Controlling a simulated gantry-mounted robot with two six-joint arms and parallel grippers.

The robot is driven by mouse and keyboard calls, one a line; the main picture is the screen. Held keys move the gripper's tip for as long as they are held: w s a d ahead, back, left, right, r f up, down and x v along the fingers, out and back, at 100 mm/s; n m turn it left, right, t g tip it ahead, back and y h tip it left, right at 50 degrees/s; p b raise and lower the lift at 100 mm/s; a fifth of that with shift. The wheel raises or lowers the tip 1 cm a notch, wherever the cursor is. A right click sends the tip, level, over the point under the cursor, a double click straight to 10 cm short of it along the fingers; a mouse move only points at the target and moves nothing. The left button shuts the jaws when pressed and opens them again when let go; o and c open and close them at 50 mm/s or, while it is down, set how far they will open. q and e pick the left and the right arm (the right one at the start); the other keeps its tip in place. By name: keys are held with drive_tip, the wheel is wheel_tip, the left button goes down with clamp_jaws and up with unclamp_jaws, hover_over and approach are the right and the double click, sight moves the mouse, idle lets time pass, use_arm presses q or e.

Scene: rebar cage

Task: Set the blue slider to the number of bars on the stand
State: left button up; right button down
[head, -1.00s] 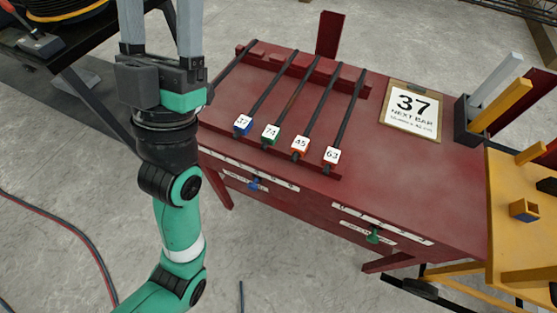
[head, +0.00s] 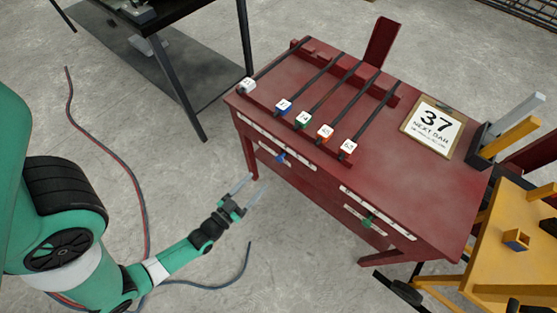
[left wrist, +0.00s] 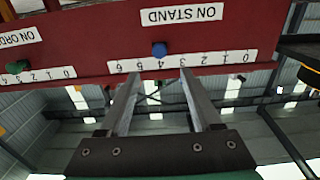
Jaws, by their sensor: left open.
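The blue slider (head: 281,157) sits on the front of the red bench (head: 440,215). In the left wrist view, upside down, the blue slider (left wrist: 159,49) is at about 4 on the ON STAND scale (left wrist: 225,58). My left gripper (head: 253,188) is open and empty in front of the bench. In the left wrist view its fingers (left wrist: 160,75) point towards the slider, apart from it. My right gripper is out of view.
A green slider (head: 368,221) is on the ON ORDER scale (left wrist: 35,78). A board reading 37 NEXT BAR (head: 433,127) lies on the bench. A yellow table (head: 490,240) stands at the right and a dark table (head: 150,20) at the back left. Open floor lies before the bench.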

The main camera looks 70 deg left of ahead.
sight(278, 160)
use_arm(q)
drive_tip(key=b+x, duration=0.2)
drive_tip(key=x, duration=0.8)
drive_tip(key=shift+w+a, duration=0.3)
drive_tip(key=shift+w, duration=0.2)
drive_tip(key=shift+c, duration=0.2)
clamp_jaws()
idle(0.4)
